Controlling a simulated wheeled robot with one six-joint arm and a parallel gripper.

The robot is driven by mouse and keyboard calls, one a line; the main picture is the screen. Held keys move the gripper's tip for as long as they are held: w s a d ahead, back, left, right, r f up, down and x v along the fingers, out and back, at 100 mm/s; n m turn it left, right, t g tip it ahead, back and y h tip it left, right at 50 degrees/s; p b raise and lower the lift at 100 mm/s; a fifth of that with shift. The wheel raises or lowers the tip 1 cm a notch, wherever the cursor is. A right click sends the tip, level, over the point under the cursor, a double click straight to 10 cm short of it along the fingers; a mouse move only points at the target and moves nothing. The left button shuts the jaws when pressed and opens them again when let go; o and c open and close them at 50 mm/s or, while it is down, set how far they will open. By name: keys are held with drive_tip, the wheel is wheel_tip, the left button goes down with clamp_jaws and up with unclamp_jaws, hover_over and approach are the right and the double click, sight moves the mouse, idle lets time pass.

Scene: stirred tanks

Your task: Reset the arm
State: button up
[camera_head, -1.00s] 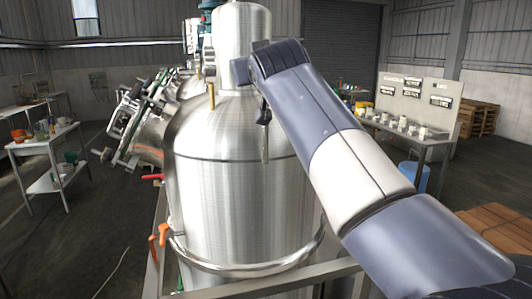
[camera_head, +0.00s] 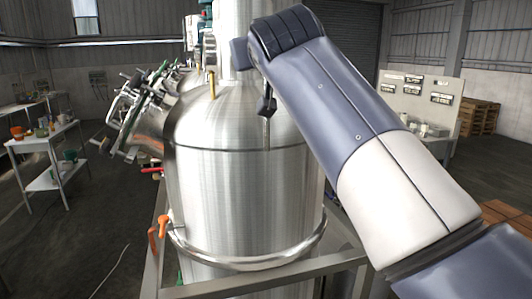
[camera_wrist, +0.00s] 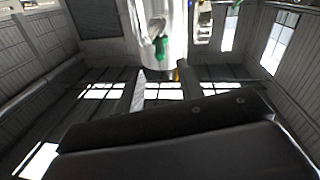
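My arm crosses the right half of the head view, from the lower right corner up to a dark joint in front of the upper part of a large steel tank (camera_head: 235,190). My gripper's fingers cannot be made out clearly. A small dark part shows below the joint, against the tank's shoulder; I cannot tell whether it belongs to my gripper or to the tank.
The tank stands in a metal frame (camera_head: 265,284) with orange-handled valves (camera_head: 164,233). Tilted lid fittings (camera_head: 138,105) are at its left. A shelf table (camera_head: 45,150) stands at far left, a sign panel (camera_head: 415,100) and pallets (camera_head: 477,115) at right. Open floor (camera_head: 75,245) lies left.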

drive_tip(key=w+p, duration=0.1)
drive_tip(key=w, duration=0.1)
drive_tip(key=w+p, duration=0.1)
drive_tip(key=w, duration=0.1)
drive_tip(key=w+a+p, duration=0.1)
drive_tip(key=w+p, duration=0.1)
drive_tip(key=w, duration=0.1)
drive_tip(key=shift+r, duration=0.1)
drive_tip(key=shift+f, duration=0.2)
drive_tip(key=shift+s+d+n+y, duration=0.3)
drive_tip(key=shift+n+y, duration=0.1)
drive_tip(key=shift+y, duration=0.1)
drive_tip(key=shift+w+d+y, duration=0.1)
drive_tip(key=shift+w+y, duration=0.1)
drive_tip(key=shift+y, duration=0.2)
